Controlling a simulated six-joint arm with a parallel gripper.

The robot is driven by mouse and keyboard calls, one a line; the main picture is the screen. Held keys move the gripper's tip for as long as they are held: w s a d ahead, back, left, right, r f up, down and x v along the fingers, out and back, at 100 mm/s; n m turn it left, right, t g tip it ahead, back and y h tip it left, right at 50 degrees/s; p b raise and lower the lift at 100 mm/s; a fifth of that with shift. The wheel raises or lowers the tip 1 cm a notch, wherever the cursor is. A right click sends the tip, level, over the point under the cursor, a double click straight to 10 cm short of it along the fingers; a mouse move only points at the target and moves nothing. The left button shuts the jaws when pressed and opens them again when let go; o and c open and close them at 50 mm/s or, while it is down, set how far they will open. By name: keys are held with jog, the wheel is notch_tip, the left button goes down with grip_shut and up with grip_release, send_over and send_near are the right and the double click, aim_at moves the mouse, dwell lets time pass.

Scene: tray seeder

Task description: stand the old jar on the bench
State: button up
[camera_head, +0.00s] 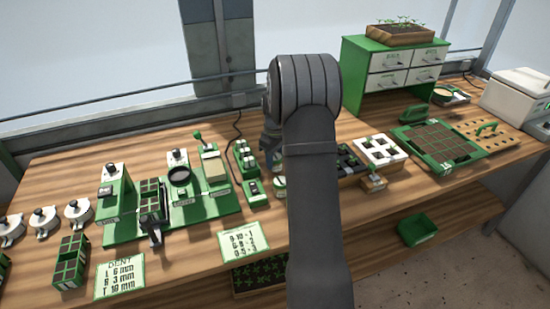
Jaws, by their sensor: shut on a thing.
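My arm rises through the middle of the view and hides much of what is behind it. Part of my gripper (273,158) shows at the left edge of the arm, pointing down over the bench (340,210). It is shut on what looks like the old jar (280,187), a small pale and green jar directly below it. The fingertips and the jar's right side are hidden. I cannot tell whether the jar's base touches the wood.
Left of the jar are a green rack of small bottles (245,158) and a green seeder station (180,208). A printed card (244,241) lies in front. To the right are a white cell tray (376,150) and a green drawer cabinet (395,75). A green bin (417,229) is below.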

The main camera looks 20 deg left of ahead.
jog(key=shift+f, duration=0.15)
jog(key=o, duration=1)
notch_tip(320, 180, up, 12)
jog(key=shift+r, duration=0.2)
